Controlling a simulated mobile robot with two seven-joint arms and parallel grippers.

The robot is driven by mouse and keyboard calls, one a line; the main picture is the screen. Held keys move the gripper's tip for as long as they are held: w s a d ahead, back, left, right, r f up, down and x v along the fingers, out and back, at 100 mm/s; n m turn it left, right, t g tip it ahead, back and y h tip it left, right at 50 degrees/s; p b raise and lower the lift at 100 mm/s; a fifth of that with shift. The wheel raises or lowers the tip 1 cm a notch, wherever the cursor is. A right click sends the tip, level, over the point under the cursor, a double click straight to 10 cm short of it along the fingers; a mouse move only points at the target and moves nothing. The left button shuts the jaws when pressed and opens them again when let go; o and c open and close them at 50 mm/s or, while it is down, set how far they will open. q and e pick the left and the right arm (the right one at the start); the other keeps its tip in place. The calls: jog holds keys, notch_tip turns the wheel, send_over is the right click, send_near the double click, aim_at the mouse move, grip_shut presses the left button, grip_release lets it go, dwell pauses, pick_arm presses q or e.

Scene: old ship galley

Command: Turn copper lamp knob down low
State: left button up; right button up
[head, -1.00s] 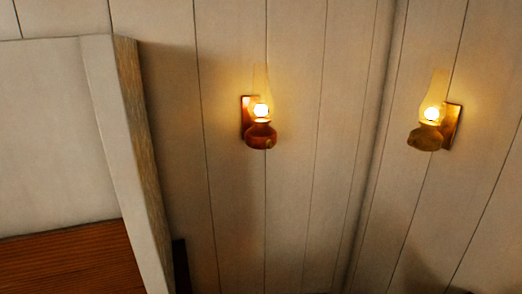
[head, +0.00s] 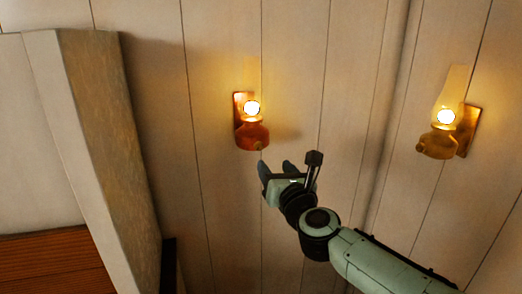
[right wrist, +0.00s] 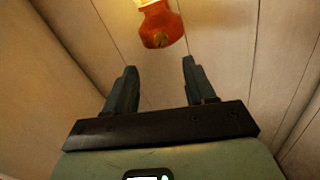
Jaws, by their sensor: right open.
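The copper lamp (head: 252,135) hangs on the plank wall, reddish, with a glowing glass chimney. Its small knob (head: 259,145) is at the lower front of the bowl. In the right wrist view the copper lamp (right wrist: 158,22) is at the top, its knob (right wrist: 161,40) facing me. My right gripper (head: 275,167) is open and empty, just below and slightly right of the lamp in the head view. In the right wrist view my right gripper (right wrist: 160,66) has its fingers spread apart below the knob, with no contact visible. My left gripper is not in view.
A brass lamp (head: 437,146), also lit, hangs on the adjoining wall at the right. A pale panel with a thick edge (head: 105,140) stands at the left, above reddish-brown boards (head: 50,262). The wall around the copper lamp is otherwise bare.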

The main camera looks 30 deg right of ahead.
aim_at(260, 146)
jog(key=p+x, duration=0.2)
jog(key=x, duration=1)
jog(key=shift+w+f, duration=0.1)
jog(key=shift+w, duration=0.1)
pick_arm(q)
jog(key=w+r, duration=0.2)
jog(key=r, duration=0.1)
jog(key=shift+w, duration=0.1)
pick_arm(e)
grip_shut()
